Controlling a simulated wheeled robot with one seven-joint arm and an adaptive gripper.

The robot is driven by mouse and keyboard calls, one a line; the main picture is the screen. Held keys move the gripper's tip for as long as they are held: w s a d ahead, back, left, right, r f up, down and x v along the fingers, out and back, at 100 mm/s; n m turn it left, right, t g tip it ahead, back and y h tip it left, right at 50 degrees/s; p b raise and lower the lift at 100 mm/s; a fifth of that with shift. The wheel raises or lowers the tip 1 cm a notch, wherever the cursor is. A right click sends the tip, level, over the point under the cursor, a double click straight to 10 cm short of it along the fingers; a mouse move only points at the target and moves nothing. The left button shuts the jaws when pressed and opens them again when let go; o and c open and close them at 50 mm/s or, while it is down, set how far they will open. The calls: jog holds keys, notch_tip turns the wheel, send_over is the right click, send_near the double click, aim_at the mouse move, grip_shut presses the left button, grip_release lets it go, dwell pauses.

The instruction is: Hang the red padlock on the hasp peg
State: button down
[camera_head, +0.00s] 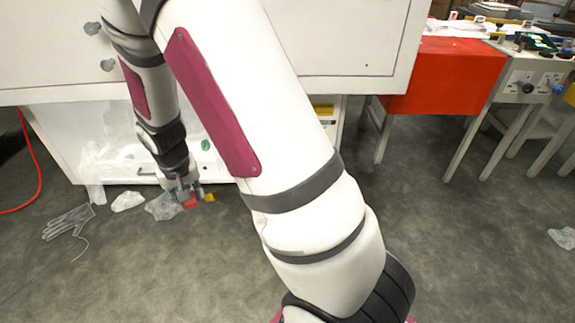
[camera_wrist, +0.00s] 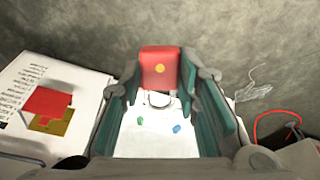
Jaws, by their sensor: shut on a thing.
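At left in the wrist view, a red block with a yellow-brown square (camera_wrist: 52,122) shows by a white panel with print. I cannot make out the hasp peg for certain.
A grey glove (camera_head: 68,222) and crumpled clear film (camera_head: 165,206) lie on the floor near my gripper. A red hose (camera_head: 38,170) is at far left. A red-sided table (camera_head: 445,78) stands at right. The floor at front right is mostly clear.

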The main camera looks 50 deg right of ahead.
jog(key=w+d+f+m+t+h+b, duration=0.2)
jog(key=d+f+m+h, duration=0.5)
jog(key=d+f, duration=1.2)
jog(key=s+d+t+h+b, duration=0.1)
jog(key=s+d+t+h, duration=0.15)
jog(key=d, duration=0.75)
jog(key=s+d+t+h+b, duration=0.15)
jog(key=d+h, duration=0.25)
jog(key=d, duration=0.6)
jog(key=w+d+r+n+t+y+b, duration=0.1)
jog(key=w+d+r+n+t+b, duration=0.1)
jog(key=w+d, duration=0.4)
jog(key=shift+w+d+t+b, duration=0.35)
jog(key=shift+d+t+b, duration=0.2)
jog(key=shift+d, duration=0.85)
